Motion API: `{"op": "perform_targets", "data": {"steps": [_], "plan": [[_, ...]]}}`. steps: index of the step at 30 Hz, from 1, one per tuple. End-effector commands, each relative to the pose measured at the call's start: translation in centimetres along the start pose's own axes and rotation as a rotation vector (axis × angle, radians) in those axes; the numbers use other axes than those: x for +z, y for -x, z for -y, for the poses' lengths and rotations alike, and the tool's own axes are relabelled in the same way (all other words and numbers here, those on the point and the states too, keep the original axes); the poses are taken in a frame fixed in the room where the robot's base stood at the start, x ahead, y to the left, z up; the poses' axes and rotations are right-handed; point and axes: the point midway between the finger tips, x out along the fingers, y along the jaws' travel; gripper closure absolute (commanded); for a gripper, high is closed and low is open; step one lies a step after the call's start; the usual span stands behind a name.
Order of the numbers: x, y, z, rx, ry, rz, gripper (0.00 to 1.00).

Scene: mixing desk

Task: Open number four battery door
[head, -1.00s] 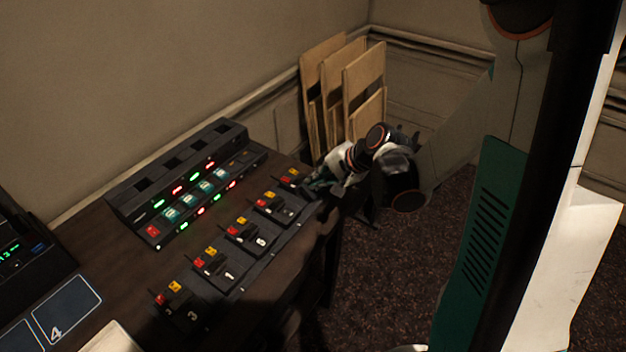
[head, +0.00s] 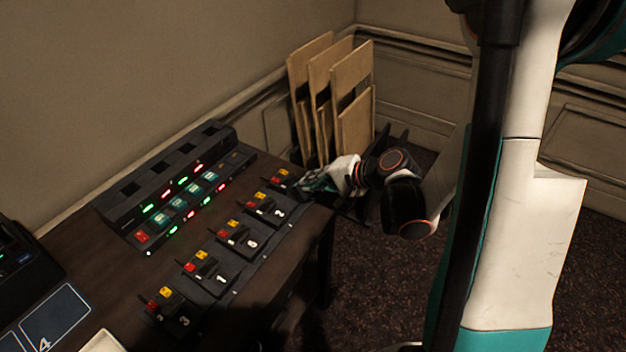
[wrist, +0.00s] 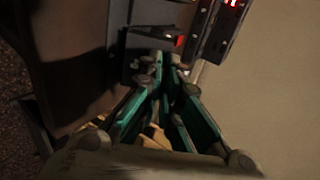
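A row of dark units with red and yellow tabs lies along the desk's right side in the head view. The near unit (head: 180,316) reads 3 and the one behind it (head: 212,278) reads 1. No number four can be read on any unit. My gripper (head: 304,186) is at the farthest unit (head: 281,178), partly covering it, so its number is hidden. In the wrist view my gripper (wrist: 166,62) has its fingertips close together with nothing visible between them, just short of a dark unit with a red part (wrist: 150,42). Contact cannot be told.
A dark rack with lit red and green lights (head: 175,185) stands at the desk's back, left of the units. Wooden folding panels (head: 352,85) lean at the wall beyond my gripper. A mat marked 4 (head: 62,308) lies at the near left.

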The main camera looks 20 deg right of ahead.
Motion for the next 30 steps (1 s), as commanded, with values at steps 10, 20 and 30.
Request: {"op": "perform_targets", "data": {"steps": [10,20,30], "plan": [[0.0,0.0,0.0,0.001,0.000,0.000,0.75],[-0.1,1.6,0.0,0.001,-0.001,-0.002,0.75],[-0.1,7.5,-0.1,0.002,-0.003,-0.003,0.75]]}}
